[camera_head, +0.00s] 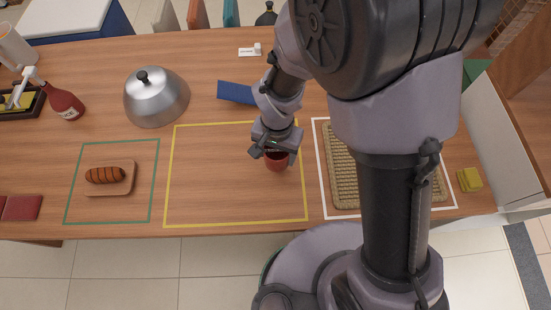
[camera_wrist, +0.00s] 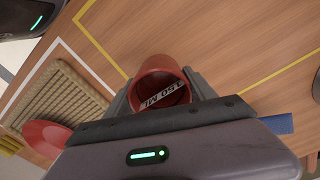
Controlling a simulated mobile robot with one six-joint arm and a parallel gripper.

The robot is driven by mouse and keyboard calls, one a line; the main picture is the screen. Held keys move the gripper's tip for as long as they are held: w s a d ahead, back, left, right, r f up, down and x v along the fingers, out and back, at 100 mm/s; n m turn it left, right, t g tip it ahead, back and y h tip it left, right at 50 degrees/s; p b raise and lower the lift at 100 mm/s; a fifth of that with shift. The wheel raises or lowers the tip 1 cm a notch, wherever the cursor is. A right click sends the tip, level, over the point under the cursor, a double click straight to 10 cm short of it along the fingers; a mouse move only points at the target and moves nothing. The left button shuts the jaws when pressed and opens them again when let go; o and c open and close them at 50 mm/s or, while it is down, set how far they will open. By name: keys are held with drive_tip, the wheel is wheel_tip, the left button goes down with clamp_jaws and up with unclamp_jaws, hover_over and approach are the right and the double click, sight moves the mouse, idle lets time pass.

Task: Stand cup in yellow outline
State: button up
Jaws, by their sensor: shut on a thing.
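The red cup (camera_head: 277,163) is in my gripper (camera_head: 275,153), over the right part of the area inside the yellow outline (camera_head: 235,223) in the head view. The wrist view shows the cup (camera_wrist: 150,68) between the two fingers of my gripper (camera_wrist: 160,90), with its open mouth facing the camera and a printed "150 ML" label inside. The yellow outline (camera_wrist: 105,51) also shows in the wrist view. I cannot tell whether the cup's base touches the table. The fingers hide part of its sides.
A woven mat (camera_head: 342,165) lies in a white outline on the right; a red disc (camera_wrist: 45,134) is by it. A bread board (camera_head: 125,177) lies in the green outline. The yellow area's left is clear.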

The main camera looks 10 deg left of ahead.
sight(277, 155)
drive_tip(key=shift+a+f+b, duration=0.1)
drive_tip(key=shift+f+b, duration=0.85)
drive_tip(key=shift+f, duration=0.8)
drive_tip(key=shift+f, duration=0.2)
drive_tip(key=o, duration=1.5)
drive_tip(key=shift+o, duration=0.2)
drive_tip(key=shift+r, duration=0.1)
